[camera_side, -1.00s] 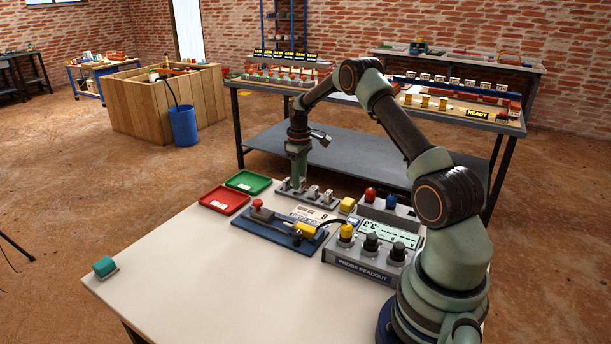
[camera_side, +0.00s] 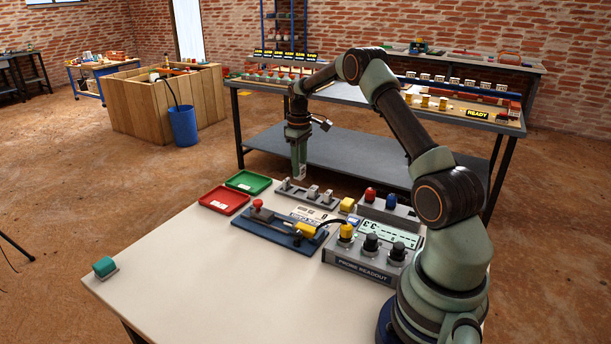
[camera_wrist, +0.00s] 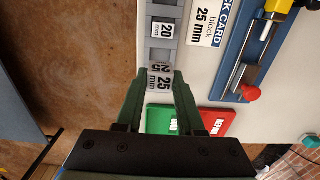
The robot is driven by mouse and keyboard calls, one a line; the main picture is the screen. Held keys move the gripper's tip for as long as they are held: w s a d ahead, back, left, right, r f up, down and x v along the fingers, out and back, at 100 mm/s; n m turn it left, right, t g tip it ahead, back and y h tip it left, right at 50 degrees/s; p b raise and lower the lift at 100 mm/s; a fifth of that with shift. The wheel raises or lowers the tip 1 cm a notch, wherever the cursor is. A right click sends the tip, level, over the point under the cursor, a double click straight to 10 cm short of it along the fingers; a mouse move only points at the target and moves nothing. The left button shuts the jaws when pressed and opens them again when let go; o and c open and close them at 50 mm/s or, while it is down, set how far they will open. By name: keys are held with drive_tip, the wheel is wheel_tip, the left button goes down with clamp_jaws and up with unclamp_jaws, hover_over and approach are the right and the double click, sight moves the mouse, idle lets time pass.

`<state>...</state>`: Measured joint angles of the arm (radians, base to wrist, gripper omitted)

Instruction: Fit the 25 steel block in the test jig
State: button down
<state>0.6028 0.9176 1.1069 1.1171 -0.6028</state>
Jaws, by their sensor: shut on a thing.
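My gripper (camera_wrist: 159,90) is shut on the steel block marked 25 (camera_wrist: 159,79), and the label shows between the fingertips in the wrist view. In the side view my gripper (camera_side: 299,170) hangs above the far end of the block rack (camera_side: 318,203), with the small block at its tips, clear of the rack. A block marked 20 (camera_wrist: 161,29) sits in the rack. The blue test jig (camera_side: 275,236) lies nearer the camera, with a red knob (camera_side: 256,204) and a yellow-bodied probe (camera_side: 305,229). A card reading "block 25 mm" (camera_wrist: 208,18) lies beside the jig.
The red tray (camera_side: 224,200) and green tray (camera_side: 248,182) lie left of the rack. The probe readout box (camera_side: 366,262) stands right of the jig, with a cable to the probe. The table's left front is mostly clear, apart from a green-topped item (camera_side: 104,267).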

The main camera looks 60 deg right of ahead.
drive_tip(key=s+a, duration=0.3)
drive_tip(key=a, duration=1.3)
drive_tip(key=shift+w+a+f, duration=0.1)
drive_tip(key=shift+w+f, duration=0.05)
drive_tip(key=shift+f, duration=1.8)
drive_tip(key=shift+f, duration=0.6)
idle(0.6)
drive_tip(key=shift+c, duration=2.2)
unclamp_jaws()
drive_tip(key=c, duration=0.3)
